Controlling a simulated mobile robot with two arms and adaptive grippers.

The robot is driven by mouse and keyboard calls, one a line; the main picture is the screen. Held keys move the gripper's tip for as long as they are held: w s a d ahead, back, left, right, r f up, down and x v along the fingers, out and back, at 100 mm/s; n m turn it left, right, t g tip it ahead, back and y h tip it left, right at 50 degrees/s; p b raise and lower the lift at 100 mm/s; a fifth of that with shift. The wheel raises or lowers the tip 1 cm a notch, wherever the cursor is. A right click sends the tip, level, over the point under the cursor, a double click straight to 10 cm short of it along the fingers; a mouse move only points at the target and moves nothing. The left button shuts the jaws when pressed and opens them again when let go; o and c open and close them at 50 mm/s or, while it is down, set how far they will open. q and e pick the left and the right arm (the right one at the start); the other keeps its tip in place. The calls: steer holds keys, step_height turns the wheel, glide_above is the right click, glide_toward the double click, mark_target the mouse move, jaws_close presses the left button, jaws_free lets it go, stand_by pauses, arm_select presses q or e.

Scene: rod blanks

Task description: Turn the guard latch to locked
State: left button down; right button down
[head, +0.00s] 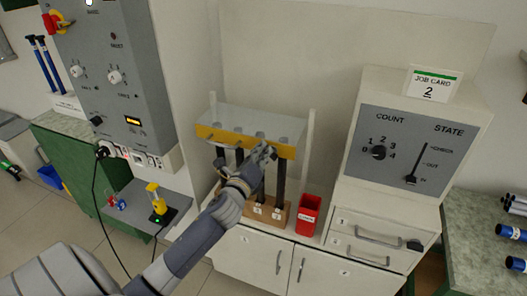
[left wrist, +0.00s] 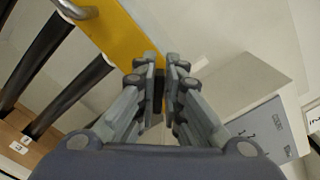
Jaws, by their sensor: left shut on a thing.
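The guard is a clear panel with a yellow front strip (head: 222,135) over a rack of dark upright rods (head: 279,178). The yellow strip (left wrist: 112,32) also crosses the left wrist view. My left gripper (head: 263,152) is at the right part of this strip. In the left wrist view its fingers (left wrist: 160,75) are closed around a small dark piece (left wrist: 158,92), which appears to be the guard latch. The fingers hide most of the latch, and its turned position cannot be read. My right gripper is not in view.
A red bin (head: 309,215) stands right of the wooden rod base (head: 268,213). Further right is a cabinet with a COUNT and STATE panel (head: 405,150) and a job card (head: 433,84). A grey control box (head: 110,60) stands to the left. A yellow device (head: 157,199) sits on a low shelf.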

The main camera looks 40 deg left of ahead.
arm_select(q)
steer(key=shift+s+a+f+n, duration=0.1)
steer(key=shift+f+n, duration=0.15)
steer(key=shift+n, duration=1.15)
steer(key=shift+w+a+f+n, duration=0.15)
steer(key=shift+f+n, duration=0.15)
steer(key=shift+n, duration=1.1)
steer(key=shift+s+a+f+n, duration=0.15)
steer(key=shift+f+n, duration=0.1)
steer(key=shift+n, duration=1.15)
steer(key=c, duration=1.7)
jaws_free()
steer(key=v, duration=1.2)
